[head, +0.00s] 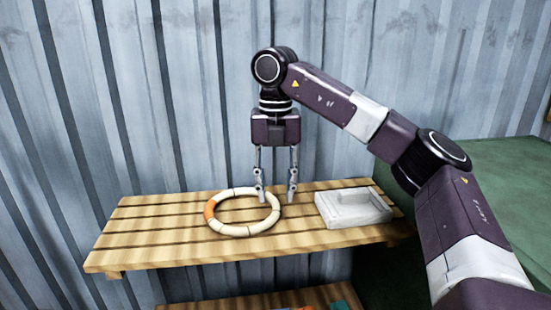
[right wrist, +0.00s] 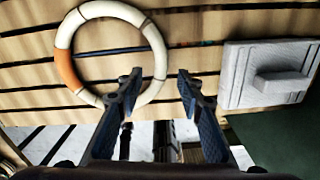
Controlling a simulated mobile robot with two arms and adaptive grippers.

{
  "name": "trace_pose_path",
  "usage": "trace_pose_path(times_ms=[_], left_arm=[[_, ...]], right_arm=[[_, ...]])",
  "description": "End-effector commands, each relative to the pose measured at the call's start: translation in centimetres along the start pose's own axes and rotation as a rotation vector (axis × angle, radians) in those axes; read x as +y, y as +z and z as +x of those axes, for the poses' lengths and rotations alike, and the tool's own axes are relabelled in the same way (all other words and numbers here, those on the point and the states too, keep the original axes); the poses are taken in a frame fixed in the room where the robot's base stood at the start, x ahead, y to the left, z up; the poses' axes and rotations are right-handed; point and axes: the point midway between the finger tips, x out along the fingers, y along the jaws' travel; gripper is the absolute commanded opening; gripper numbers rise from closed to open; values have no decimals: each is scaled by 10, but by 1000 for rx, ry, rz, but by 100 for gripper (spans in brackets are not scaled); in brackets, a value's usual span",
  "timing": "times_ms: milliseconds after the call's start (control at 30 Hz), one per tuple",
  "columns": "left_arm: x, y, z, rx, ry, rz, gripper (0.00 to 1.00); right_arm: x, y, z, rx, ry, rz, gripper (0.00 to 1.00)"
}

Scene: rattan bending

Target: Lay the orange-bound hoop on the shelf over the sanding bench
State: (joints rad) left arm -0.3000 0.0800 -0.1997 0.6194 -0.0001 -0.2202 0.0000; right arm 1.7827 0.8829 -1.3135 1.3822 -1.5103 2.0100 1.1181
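The orange-bound hoop (head: 243,231) is a cream ring with an orange section on its left side. It lies flat on the slatted wooden shelf (head: 150,240), left of the shelf's middle. My right gripper (head: 277,199) is over the hoop's right side, fingers pointing down and apart. My left gripper is not in view.
A pale grey tray-like block (head: 352,207) sits on the shelf right of the hoop; it also shows in the right wrist view (right wrist: 270,75). A corrugated metal wall (head: 180,100) stands behind. A dark green surface (head: 500,190) is at right. A lower wooden surface (head: 270,300) shows below.

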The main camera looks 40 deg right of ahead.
Motion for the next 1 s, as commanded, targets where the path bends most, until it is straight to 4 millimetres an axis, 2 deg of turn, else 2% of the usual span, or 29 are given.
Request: trace_pose_path(times_ms=[300, 500, 700, 1000], left_arm=[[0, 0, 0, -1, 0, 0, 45], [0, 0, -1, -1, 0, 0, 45], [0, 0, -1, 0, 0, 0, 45], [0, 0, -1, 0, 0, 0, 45]], right_arm=[[0, 0, -49, -5, 1, 1, 34], [1, 0, -73, -4, 0, 0, 34], [0, 0, -85, -2, 0, -1, 34], [0, 0, -87, -1, 0, -1, 34]])
